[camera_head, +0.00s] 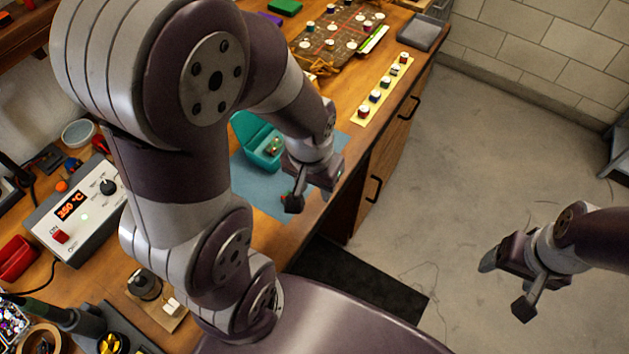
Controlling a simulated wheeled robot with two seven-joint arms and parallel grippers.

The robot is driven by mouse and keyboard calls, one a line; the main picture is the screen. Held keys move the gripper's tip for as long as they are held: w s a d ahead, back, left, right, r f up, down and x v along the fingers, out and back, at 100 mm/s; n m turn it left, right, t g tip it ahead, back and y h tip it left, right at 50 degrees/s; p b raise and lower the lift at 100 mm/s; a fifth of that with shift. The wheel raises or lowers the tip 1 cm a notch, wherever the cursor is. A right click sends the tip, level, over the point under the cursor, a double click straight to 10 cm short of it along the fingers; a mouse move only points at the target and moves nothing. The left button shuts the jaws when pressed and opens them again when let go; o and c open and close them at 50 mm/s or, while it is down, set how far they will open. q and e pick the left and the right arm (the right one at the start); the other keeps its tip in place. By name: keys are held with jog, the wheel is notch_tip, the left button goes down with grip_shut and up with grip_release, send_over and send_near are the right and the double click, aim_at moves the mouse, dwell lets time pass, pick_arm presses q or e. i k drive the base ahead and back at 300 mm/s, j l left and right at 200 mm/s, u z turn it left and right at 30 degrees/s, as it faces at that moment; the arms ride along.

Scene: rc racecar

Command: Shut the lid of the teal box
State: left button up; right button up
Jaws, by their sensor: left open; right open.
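The teal box (261,160) stands on a blue mat (254,187) on the wooden workbench. Its lid (249,127) appears raised at the back, and small items show inside the box. My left arm and wrist hide part of the box's right side. My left gripper (310,196) is open and empty, in front of and to the right of the box, over the mat's right part near the bench edge. My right gripper (506,284) is open and empty, out over the floor to the right, far from the box.
A soldering station (82,214) with a lit display stands to the left. A yellow strip (380,90) with several small pots lies behind the box along the bench edge. A brown board (338,36) and a grey tray (423,32) are further back.

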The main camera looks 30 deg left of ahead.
aim_at(245, 124)
jog(key=l+u, duration=0.2)
jog(key=u, duration=0.65)
jog(key=j+u, duration=0.15)
jog(key=u, duration=0.25)
jog(key=j+u, duration=0.15)
jog(key=u, duration=0.2)
